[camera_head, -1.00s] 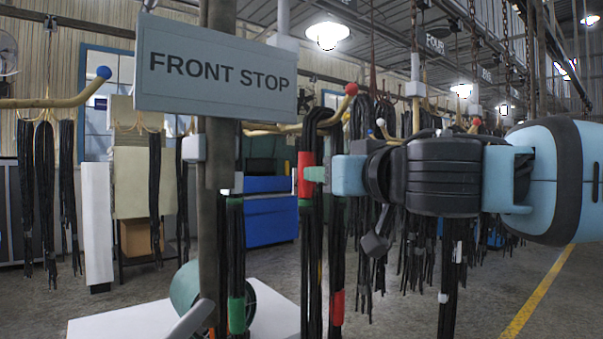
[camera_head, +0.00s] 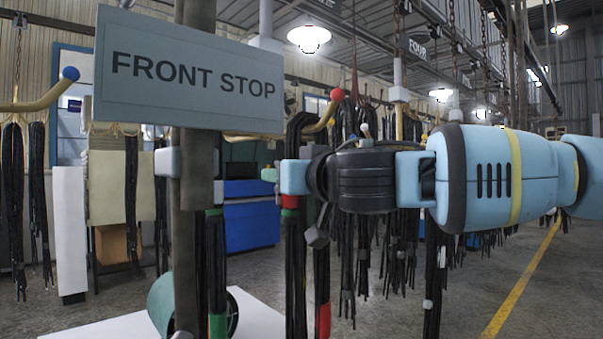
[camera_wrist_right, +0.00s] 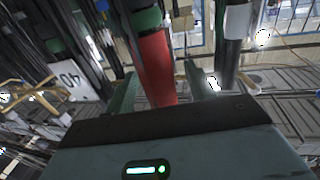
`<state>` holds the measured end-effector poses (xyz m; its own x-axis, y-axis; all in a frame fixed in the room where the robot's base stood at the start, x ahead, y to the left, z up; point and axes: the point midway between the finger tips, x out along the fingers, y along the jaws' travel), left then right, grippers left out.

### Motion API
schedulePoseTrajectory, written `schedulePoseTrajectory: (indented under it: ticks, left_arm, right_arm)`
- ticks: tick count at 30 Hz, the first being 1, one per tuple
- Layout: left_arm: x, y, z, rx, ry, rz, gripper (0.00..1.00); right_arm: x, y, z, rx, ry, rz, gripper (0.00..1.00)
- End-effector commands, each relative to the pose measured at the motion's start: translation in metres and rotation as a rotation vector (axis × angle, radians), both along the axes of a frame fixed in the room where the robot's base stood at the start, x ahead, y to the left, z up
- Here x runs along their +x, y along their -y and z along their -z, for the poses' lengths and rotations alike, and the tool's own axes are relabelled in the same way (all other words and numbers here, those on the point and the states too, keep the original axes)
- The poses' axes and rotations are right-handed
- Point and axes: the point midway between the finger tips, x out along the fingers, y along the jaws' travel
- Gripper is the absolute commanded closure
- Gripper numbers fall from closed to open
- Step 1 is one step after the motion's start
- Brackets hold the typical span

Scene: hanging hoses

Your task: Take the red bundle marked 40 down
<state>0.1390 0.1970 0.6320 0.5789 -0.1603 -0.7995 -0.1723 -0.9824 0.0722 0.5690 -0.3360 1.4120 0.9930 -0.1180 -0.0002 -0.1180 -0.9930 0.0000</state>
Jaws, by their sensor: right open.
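The red-banded bundle hangs from the red-tipped hook; its red band (camera_head: 290,201) shows just below my right gripper (camera_head: 269,175) in the head view. In the wrist view the red band (camera_wrist_right: 156,62) lies between the two open fingers of my right gripper (camera_wrist_right: 160,72), with dark hose above it and a green band higher up. I cannot tell if the fingers touch it. A white tag marked 40 (camera_wrist_right: 70,78) is left of the fingers; which bundle bears it is unclear. My left gripper is not in view.
The FRONT STOP sign (camera_head: 190,72) and its post stand left of my right gripper. A neighbouring bundle has a low red band (camera_head: 323,320), and another a green band (camera_head: 217,325). More dark bundles (camera_head: 372,240) hang behind my right arm. Open floor lies at right.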

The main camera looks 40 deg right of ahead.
Motion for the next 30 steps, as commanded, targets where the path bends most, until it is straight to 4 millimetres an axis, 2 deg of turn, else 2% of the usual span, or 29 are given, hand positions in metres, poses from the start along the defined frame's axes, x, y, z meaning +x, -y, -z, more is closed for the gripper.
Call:
schedulePoseTrajectory:
  ticks: [6, 15, 27, 30]
  left_arm:
    - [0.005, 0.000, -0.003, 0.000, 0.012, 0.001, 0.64]
    - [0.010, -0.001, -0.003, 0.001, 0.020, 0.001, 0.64]
    - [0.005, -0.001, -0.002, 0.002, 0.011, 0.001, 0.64]
    - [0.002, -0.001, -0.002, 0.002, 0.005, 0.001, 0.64]
  right_arm:
    - [0.015, 0.002, 0.000, 0.000, 0.000, 0.000, 0.46]
    - [0.016, 0.002, 0.000, 0.000, 0.000, 0.000, 0.47]
    - [0.016, 0.002, 0.000, 0.001, 0.000, 0.000, 0.99]
    - [0.016, 0.002, 0.000, 0.000, 0.000, 0.000, 1.00]
